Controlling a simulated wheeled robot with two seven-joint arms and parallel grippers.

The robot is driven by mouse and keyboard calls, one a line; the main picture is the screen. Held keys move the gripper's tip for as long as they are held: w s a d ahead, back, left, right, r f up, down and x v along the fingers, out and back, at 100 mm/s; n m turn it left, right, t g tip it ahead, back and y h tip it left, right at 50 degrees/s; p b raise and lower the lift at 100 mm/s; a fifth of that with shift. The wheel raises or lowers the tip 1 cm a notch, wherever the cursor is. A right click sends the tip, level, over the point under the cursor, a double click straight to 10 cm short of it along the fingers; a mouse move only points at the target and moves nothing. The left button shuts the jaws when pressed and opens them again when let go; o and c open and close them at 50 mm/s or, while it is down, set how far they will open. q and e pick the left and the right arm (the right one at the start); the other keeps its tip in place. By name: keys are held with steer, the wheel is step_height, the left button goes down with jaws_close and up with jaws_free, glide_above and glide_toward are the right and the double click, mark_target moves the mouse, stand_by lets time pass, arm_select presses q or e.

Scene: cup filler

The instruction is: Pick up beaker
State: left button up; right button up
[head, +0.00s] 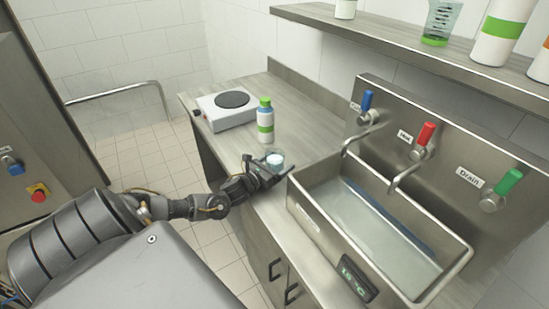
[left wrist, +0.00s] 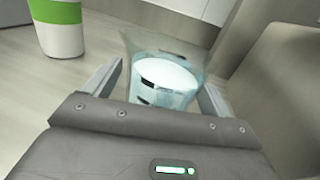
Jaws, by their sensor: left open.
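The beaker (head: 276,158) is a small clear glass with something white in or behind it. It stands on the grey counter, left of the sink. In the left wrist view the beaker (left wrist: 165,75) lies straight ahead, between the two finger tips. My left gripper (head: 268,172) is open at the beaker, with one finger on each side of it. I cannot tell whether the fingers touch the glass. The gripper partly hides the beaker's lower part in the head view. My right gripper is not in view.
A white bottle with a green band (head: 265,120) stands just behind the beaker. A hot plate (head: 228,108) is farther back. The steel sink (head: 380,235) with water is on the right, below blue, red and green taps. A shelf (head: 420,45) runs above.

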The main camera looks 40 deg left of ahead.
arm_select(q)
steer(key=shift+w, duration=0.4)
steer(key=c, duration=1.2)
steer(key=shift+r, duration=0.1)
